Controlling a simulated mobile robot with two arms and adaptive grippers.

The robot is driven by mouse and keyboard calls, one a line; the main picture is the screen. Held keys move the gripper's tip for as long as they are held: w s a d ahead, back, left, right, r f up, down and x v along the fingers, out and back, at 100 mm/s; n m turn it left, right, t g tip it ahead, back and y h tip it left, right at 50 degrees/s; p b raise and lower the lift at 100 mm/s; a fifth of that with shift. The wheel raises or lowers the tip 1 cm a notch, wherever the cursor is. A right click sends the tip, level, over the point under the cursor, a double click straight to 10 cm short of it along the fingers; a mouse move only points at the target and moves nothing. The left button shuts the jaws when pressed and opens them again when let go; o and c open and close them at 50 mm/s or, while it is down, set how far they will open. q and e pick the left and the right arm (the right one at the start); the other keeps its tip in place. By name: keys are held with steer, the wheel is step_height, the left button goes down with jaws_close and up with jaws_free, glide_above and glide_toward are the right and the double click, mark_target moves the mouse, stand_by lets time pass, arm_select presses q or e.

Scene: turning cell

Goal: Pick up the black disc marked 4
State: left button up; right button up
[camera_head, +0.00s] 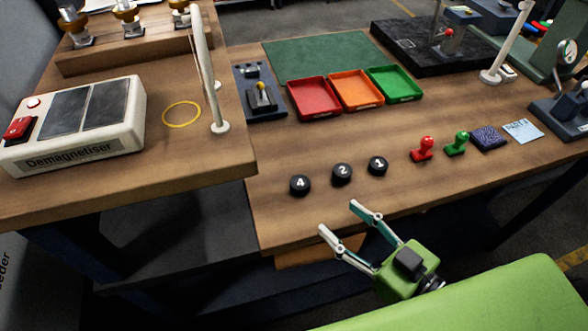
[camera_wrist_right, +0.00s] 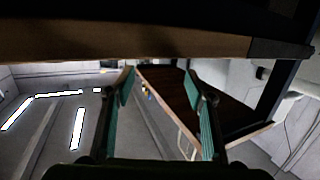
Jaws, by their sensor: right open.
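The black disc marked 4 (camera_head: 300,186) lies on the wooden bench (camera_head: 330,222) near its front left edge. To its right are the black disc marked 2 (camera_head: 342,174) and the black disc marked 1 (camera_head: 377,166). My right gripper (camera_head: 338,217) is open and empty at the bench's front edge, in front of the discs and to the right of disc 4. In the right wrist view its two fingers (camera_wrist_right: 160,82) are spread with nothing between them, and no disc shows there. My left gripper is not in view.
A red stamp (camera_head: 424,149) and a green stamp (camera_head: 457,144) stand right of the discs. Red (camera_head: 314,113), orange (camera_head: 357,105) and green (camera_head: 396,97) trays lie behind. The higher left bench with the demagnetiser (camera_head: 75,125) borders the disc area. Bare wood surrounds the discs.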

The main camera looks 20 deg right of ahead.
mark_target(302, 184)
steer(key=shift+w+a, duration=0.3)
steer(key=shift+w, duration=0.2)
steer(key=shift+w+a, duration=0.1)
steer(key=shift+w, duration=0.2)
steer(key=shift+w+a+p, duration=0.15)
steer(key=shift+w+p, duration=0.15)
steer(key=shift+w, duration=0.3)
steer(key=x, duration=0.5)
steer(key=shift+s+p, duration=0.1)
steer(key=shift+p, duration=0.25)
steer(key=shift+w+a+f, duration=0.15)
steer(key=shift+w, duration=0.15)
steer(key=x, duration=0.1)
steer(key=p+x, duration=0.1)
steer(key=x, duration=0.2)
steer(key=shift+w+a+r+p, duration=0.1)
steer(key=shift+w+r+p, duration=0.3)
steer(key=shift+r, duration=0.05)
steer(key=shift+w+a+f, duration=0.15)
steer(key=shift+w, duration=0.15)
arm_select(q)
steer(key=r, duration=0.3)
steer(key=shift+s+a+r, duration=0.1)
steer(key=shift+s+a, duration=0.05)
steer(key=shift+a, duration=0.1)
